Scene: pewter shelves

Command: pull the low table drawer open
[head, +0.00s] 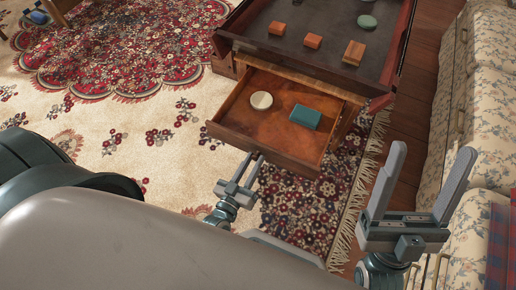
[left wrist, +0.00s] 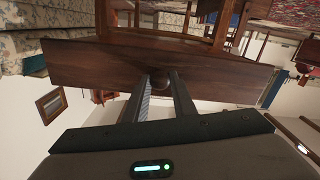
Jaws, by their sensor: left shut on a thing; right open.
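The low table (head: 290,55) has a dark top with raised edges. Its wooden drawer (head: 262,125) is pulled out toward me, showing a round cream thing (head: 261,100) and a teal block (head: 305,116) inside. My left gripper (head: 250,162) is at the drawer's front.
Several small blocks, such as an orange one (head: 313,41), and a green round thing (head: 367,21) lie on the tabletop. A floral sofa (head: 480,100) stands along the right. Patterned rugs (head: 110,110) cover the floor to the left and beneath the drawer.

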